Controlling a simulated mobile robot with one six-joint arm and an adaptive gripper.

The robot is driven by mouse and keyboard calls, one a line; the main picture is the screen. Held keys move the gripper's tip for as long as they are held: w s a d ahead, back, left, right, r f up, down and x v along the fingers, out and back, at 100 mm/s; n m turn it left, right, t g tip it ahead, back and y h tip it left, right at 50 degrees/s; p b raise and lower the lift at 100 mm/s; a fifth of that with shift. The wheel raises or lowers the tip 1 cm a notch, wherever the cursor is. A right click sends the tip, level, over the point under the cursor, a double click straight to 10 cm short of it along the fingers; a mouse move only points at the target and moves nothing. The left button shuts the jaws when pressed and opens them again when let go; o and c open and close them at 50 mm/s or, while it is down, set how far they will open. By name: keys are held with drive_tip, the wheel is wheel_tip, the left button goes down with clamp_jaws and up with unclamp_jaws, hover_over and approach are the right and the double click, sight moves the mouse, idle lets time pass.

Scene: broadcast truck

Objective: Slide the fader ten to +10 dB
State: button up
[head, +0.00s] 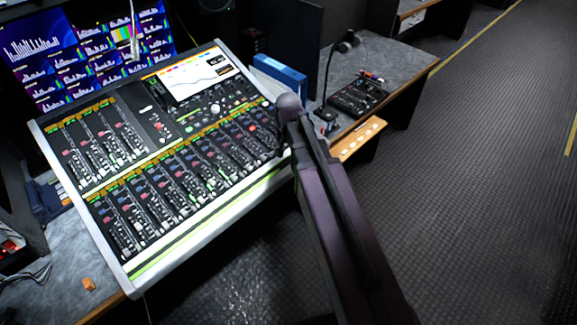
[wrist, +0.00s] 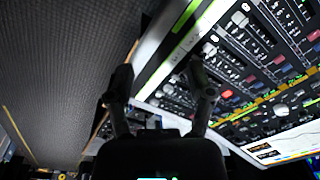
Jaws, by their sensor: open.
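The mixing console (head: 128,272) stands tilted on the desk in the head view, with a lower row of fader strips (head: 180,196) along its front. I cannot read which strip is fader ten. My arm reaches to the console's right end and hides part of it; my gripper is not clearly visible there. In the wrist view my gripper (wrist: 160,68) is open with nothing between its fingers. Its right finger overlaps the console's front edge near a pale fader cap (wrist: 209,49); contact is unclear. Another pale cap (wrist: 239,19) lies further up and right. Its left finger is over the dark floor.
Monitors (head: 60,50) stand behind the console. A blue binder (head: 280,72), a gooseneck microphone (head: 328,75) and a small black panel (head: 358,95) are on the desk to the right. An orange-tan strip (head: 358,139) juts from the desk edge. The carpeted floor (head: 480,180) is clear.

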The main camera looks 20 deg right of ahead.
drive_tip(key=shift+s+f+n+b, duration=0.35)
drive_tip(key=shift+s+f+n, duration=0.1)
drive_tip(key=shift+s, duration=0.3)
drive_tip(key=shift+s+f+n+b, duration=0.35)
drive_tip(key=shift+s+f+n, duration=0.05)
drive_tip(key=shift+s, duration=0.35)
drive_tip(key=shift+s+f+n+b, duration=0.35)
drive_tip(key=shift+s+f+n, duration=0.1)
drive_tip(key=shift+s, duration=0.3)
drive_tip(key=shift+c, duration=0.8)
drive_tip(key=w+r+n+p, duration=0.2)
drive_tip(key=w+n, duration=0.2)
drive_tip(key=w, duration=0.6)
drive_tip(key=w+r+n+g+p, duration=0.1)
drive_tip(key=w+n, duration=0.3)
drive_tip(key=w, duration=0.6)
drive_tip(key=shift+a+r+p, duration=0.2)
drive_tip(key=shift+r+p, duration=0.25)
drive_tip(key=shift+f, duration=0.2)
wheel_tip(320, 180, down, 14)
drive_tip(key=b, duration=1.3)
drive_tip(key=shift+r+b, duration=0.25)
drive_tip(key=shift+b, duration=0.15)
